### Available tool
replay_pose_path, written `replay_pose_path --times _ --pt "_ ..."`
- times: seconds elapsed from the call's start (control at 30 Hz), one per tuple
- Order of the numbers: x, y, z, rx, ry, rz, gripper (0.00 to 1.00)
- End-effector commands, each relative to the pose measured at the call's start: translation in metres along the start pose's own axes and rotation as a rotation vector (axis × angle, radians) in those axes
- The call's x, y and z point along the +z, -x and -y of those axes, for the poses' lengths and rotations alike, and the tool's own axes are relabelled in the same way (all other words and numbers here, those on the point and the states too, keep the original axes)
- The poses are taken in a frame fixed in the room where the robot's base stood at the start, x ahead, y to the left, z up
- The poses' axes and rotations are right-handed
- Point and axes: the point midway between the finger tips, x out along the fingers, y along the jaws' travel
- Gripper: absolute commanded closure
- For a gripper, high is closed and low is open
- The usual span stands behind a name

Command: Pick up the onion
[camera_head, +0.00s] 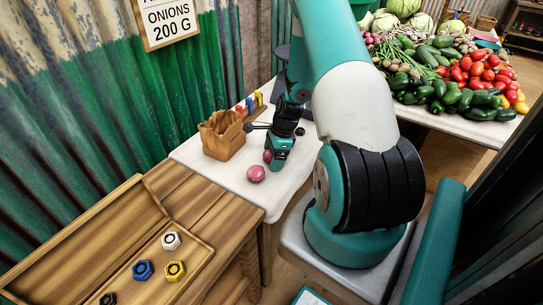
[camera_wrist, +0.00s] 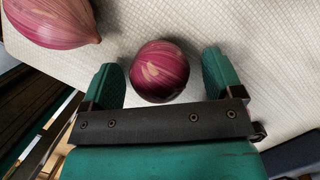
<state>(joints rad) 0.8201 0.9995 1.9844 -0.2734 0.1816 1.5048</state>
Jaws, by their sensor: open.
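Two purple-red onions lie on the white cloth-covered table. The nearer onion (camera_head: 255,173) lies in front of my gripper (camera_head: 278,163) in the head view; the other onion (camera_head: 267,156) shows partly at my gripper's left side. In the wrist view my gripper (camera_wrist: 160,62) is open, pointing down at the cloth. One whole round onion (camera_wrist: 159,78) shows between its two green fingers, with a gap on each side. The second onion (camera_wrist: 52,22) is at the upper left, outside the fingers and cut by the frame edge.
A brown paper bag (camera_head: 221,135) stands left of my gripper, with a small balance (camera_head: 257,127) beside it. A wooden bench (camera_head: 196,203) with hex weights (camera_head: 143,270) is at the front left. Vegetables (camera_head: 455,75) cover another table at the right. A sign (camera_head: 170,20) reads onions 200 g.

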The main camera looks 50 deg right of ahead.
Motion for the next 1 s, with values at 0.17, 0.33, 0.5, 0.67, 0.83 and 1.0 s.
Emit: replay_pose_path --times 0.17,0.33,0.5,0.67,0.83,1.0 --pt "0.000 0.000 0.000 0.000 0.000 0.000 0.17" --pt "0.000 0.000 0.000 0.000 0.000 0.000 0.56" --pt "0.000 0.001 0.000 0.000 0.001 0.000 0.69" --pt "0.000 0.001 0.000 0.000 0.001 0.000 0.69" --pt "0.003 0.011 0.000 0.000 0.001 0.000 0.69" --pt "0.012 0.042 0.002 -0.006 0.002 0.000 0.69"
